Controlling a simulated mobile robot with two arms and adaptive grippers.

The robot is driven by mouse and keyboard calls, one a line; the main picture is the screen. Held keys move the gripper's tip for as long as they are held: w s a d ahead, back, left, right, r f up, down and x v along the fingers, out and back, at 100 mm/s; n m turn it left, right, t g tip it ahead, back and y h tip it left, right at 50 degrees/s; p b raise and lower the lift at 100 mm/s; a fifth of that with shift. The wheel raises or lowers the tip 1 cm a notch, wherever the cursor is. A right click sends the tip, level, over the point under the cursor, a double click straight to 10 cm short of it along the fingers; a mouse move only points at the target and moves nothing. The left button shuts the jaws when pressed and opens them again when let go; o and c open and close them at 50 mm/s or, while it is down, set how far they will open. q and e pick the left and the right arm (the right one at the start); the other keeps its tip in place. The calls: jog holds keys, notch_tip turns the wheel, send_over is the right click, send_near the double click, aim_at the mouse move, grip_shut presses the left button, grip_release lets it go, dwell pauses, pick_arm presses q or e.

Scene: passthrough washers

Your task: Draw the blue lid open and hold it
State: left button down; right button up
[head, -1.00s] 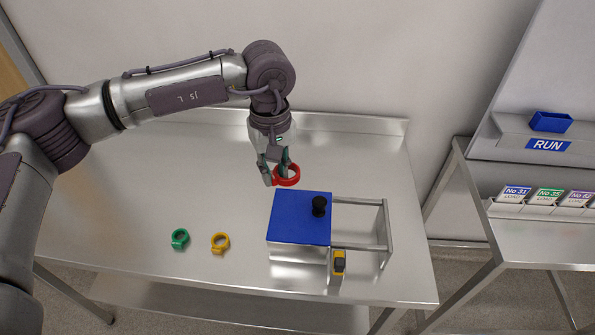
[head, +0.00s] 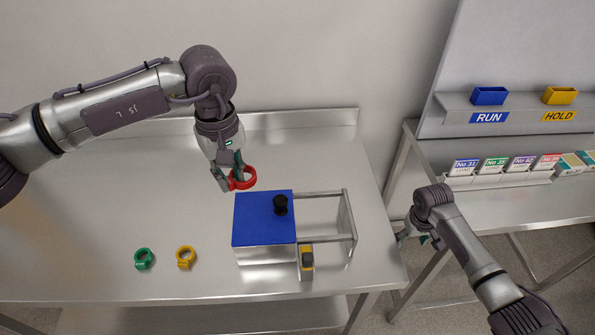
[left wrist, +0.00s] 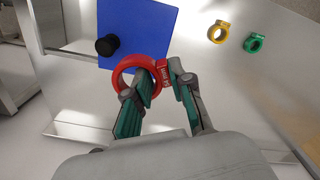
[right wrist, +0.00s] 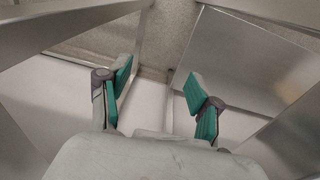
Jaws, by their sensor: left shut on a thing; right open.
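The blue lid (head: 262,222) covers a metal box (head: 265,255) on the table, with a black knob (head: 281,205) near its right edge. Metal rails (head: 325,215) run out to the right of the box. The lid and knob also show in the left wrist view (left wrist: 140,35). My left gripper (head: 232,178) is shut on a red ring (head: 243,178), held just behind the lid and apart from it. The ring is close in the left wrist view (left wrist: 125,72). My right gripper (head: 418,238) is open and empty, off the table's right edge; its spread fingers show in the right wrist view (right wrist: 160,95).
A green ring (head: 144,258) and a yellow ring (head: 186,257) lie left of the box. A yellow and black part (head: 307,259) sits at the box's front right.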

jog(key=w+a+r+n+t, duration=0.1)
jog(key=w+r, duration=0.4)
jog(key=r, duration=0.5)
jog(key=n+y, duration=0.4)
jog(key=n, duration=0.6)
send_near(280, 199)
jog(key=shift+t, duration=0.3)
jog(key=x, duration=1)
jog(key=shift+s+a+f, duration=0.1)
jog(key=shift+s+f, duration=0.05)
jog(key=shift+f, duration=0.25)
